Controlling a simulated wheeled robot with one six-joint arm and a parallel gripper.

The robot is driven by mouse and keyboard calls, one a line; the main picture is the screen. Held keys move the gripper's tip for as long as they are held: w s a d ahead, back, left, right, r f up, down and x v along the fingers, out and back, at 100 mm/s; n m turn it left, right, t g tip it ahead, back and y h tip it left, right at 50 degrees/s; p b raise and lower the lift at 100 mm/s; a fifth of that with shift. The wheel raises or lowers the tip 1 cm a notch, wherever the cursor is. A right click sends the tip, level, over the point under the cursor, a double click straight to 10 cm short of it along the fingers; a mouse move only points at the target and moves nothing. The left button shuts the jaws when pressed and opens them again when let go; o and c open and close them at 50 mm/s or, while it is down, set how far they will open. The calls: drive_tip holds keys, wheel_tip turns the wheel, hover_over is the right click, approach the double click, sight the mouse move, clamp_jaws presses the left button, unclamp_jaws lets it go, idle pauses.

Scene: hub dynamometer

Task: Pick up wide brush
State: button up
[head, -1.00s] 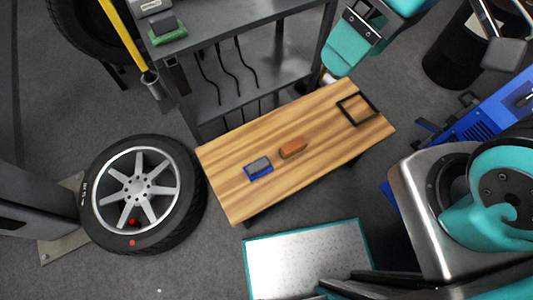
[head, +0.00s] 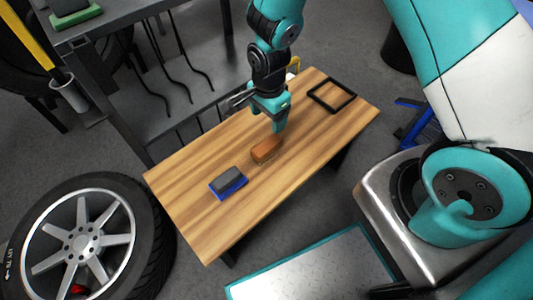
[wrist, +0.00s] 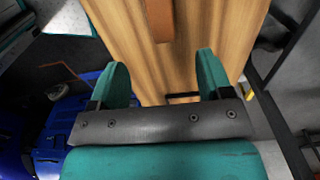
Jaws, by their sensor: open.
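A brown-orange block (head: 266,149), which looks like the wide brush, lies on the wooden table top (head: 185,205). A blue block with a grey top (head: 228,182) lies to its left and nearer the camera. My gripper (head: 278,124) is above the table, just beyond the brown block, pointing down. In the wrist view my gripper (wrist: 162,76) is open and empty, its two teal fingers apart. The brown block (wrist: 160,18) shows at the top edge of that view, ahead of the fingers and partly cut off.
A black square frame (head: 332,95) lies at the table's far right end. A metal shelf unit with hanging black hooks stands behind the table. A wheel with tyre (head: 82,240) lies at the left. A metal-topped platform (head: 315,270) is in front. Most of the table is clear.

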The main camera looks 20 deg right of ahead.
sight(267, 144)
drive_tip(key=f+b, duration=0.2)
drive_tip(key=f, duration=0.5)
drive_tip(key=f+b, duration=0.2)
drive_tip(key=f, duration=0.5)
drive_tip(key=shift+a+f, duration=0.2)
drive_tip(key=shift+f, duration=0.1)
drive_tip(key=shift+r, duration=0.1)
drive_tip(key=c, duration=1)
drive_tip(key=shift+c, duration=0.2)
wheel_tip(267, 144, up, 20)
drive_tip(key=p, duration=0.5)
